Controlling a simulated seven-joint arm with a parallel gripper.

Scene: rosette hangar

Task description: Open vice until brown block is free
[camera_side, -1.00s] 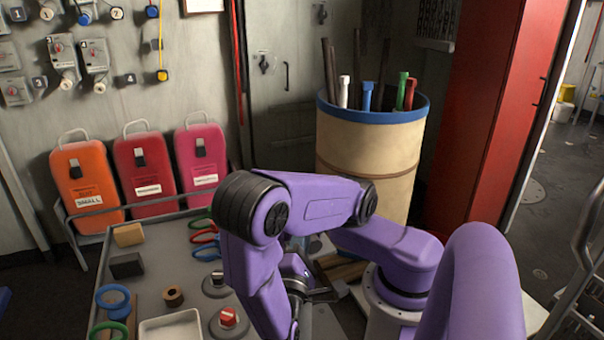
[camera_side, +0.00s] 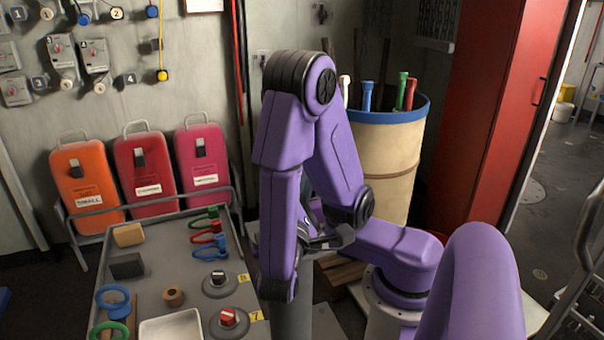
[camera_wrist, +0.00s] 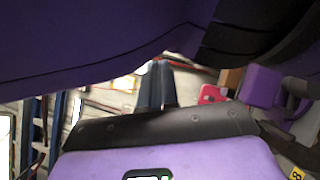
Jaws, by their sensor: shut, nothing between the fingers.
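I cannot make out the vice or a brown block held in it in either view; my arm covers part of the bench's right side. My gripper (camera_side: 325,241) is partly hidden behind my forearm in the side view, right of the bench and above some wooden boards (camera_side: 342,272). In the wrist view its two dark fingers (camera_wrist: 156,84) lie close together, shut, with nothing seen between them. A tan block (camera_side: 128,235) and a dark block (camera_side: 127,265) lie loose at the bench's left.
The grey bench (camera_side: 188,260) holds a black knob (camera_side: 218,278), a red knob (camera_side: 228,318), a brown ring (camera_side: 173,295), a white tray (camera_side: 172,328) and coloured rings. A barrel (camera_side: 395,165) stands behind my arm. A red cabinet (camera_side: 490,110) is at right.

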